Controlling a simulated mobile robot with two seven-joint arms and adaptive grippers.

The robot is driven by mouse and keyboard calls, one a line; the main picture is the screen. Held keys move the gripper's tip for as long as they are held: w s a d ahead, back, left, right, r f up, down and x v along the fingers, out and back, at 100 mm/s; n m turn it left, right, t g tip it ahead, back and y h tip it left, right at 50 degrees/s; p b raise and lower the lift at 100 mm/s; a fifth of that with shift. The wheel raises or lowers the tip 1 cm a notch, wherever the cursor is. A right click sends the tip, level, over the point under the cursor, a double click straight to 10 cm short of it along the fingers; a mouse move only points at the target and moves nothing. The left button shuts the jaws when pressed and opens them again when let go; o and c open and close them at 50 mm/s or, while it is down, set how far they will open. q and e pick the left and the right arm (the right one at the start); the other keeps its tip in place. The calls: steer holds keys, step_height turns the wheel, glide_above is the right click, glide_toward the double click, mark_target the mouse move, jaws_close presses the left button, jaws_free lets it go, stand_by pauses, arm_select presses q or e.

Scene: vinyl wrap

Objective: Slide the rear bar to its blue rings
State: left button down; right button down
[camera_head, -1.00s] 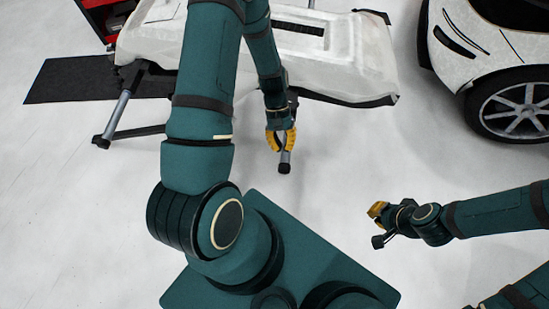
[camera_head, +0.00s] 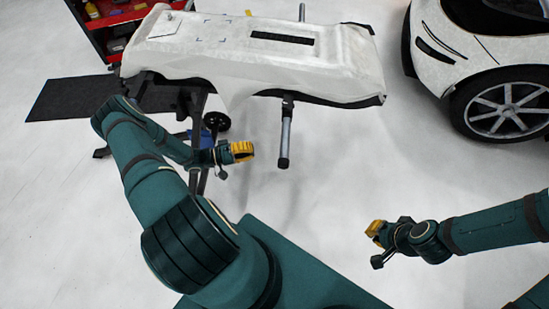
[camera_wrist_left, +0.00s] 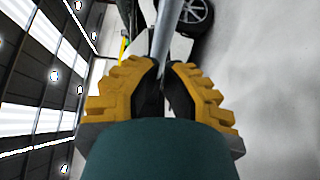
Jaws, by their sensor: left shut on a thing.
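A grey bar (camera_head: 285,135) with a dark end cap sticks out from under the covered bumper, toward me. I cannot tell whether it is the rear one. Another bar (camera_head: 301,12) shows at the far side. No blue rings can be made out. My left gripper (camera_head: 245,152) is left of the near bar, apart from it, with its fingers nearly together; what is between them is unclear. In the left wrist view a grey bar (camera_wrist_left: 163,38) runs up beyond the fingertips (camera_wrist_left: 162,75). My right gripper (camera_head: 376,232) is at the right, away from the bars, its jaws unclear.
The white-covered bumper (camera_head: 220,60) rests on a dark stand. A white car (camera_head: 480,50) is at the right and a red tool cart (camera_head: 110,25) at the back left. A black mat (camera_head: 65,98) lies at the left. The floor between the bar and my right arm is clear.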

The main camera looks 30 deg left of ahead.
arm_select(q)
steer(key=w+d, duration=0.4)
steer(key=d, duration=0.4)
steer(key=shift+t, duration=0.3)
steer(key=shift+f, duration=0.1)
steer(key=s, duration=0.1)
steer(key=s+d+p, duration=0.1)
steer(key=s, duration=0.1)
steer(key=shift+s+d+p, duration=0.3)
steer(key=shift+d+p, duration=0.05)
steer(key=shift+d, duration=0.05)
